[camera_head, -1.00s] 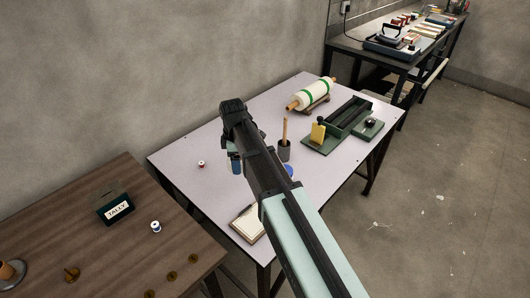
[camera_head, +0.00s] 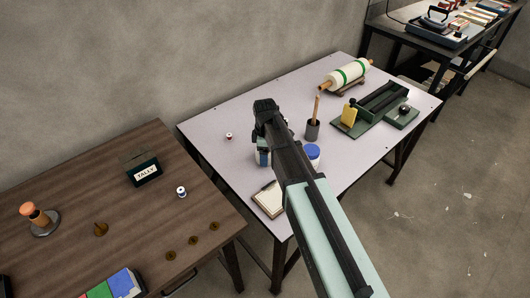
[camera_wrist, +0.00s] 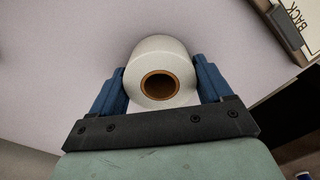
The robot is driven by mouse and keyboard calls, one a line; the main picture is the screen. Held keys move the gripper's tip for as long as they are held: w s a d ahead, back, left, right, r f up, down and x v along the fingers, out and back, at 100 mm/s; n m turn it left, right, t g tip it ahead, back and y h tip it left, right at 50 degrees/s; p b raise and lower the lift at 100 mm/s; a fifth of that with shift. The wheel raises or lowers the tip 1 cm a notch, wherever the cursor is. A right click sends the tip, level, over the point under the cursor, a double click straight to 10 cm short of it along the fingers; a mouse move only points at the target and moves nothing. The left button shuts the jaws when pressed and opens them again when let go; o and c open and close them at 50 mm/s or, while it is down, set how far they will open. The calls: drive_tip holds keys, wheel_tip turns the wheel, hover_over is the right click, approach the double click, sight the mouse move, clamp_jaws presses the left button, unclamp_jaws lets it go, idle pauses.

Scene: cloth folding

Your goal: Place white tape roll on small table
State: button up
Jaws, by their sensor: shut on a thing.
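The white tape roll (camera_wrist: 165,62) has a brown core and sits between the two blue fingers of my gripper (camera_wrist: 160,82) in the wrist view. My gripper is shut on it, and the core opening faces the camera. In the head view my gripper (camera_head: 262,157) is over the left half of the pale-topped table (camera_head: 215,120), and my arm hides most of the roll. The brown wooden table (camera_head: 70,180) stands at the left. I cannot tell from the pictures which of them is the small table.
The pale table carries a notepad (camera_head: 268,200), a blue-lidded jar (camera_head: 312,153), a cup with a stick (camera_head: 312,130), a green device (camera_head: 375,108) and a wrapped roller (camera_head: 347,75). The brown table carries a TALLY box (camera_head: 144,173) and a small spool (camera_head: 181,192).

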drive_tip(key=shift+f, duration=0.1)
drive_tip(key=o, duration=1)
wheel_tip(320, 180, up, 12)
drive_tip(key=shift+r, duration=0.15)
idle(0.6)
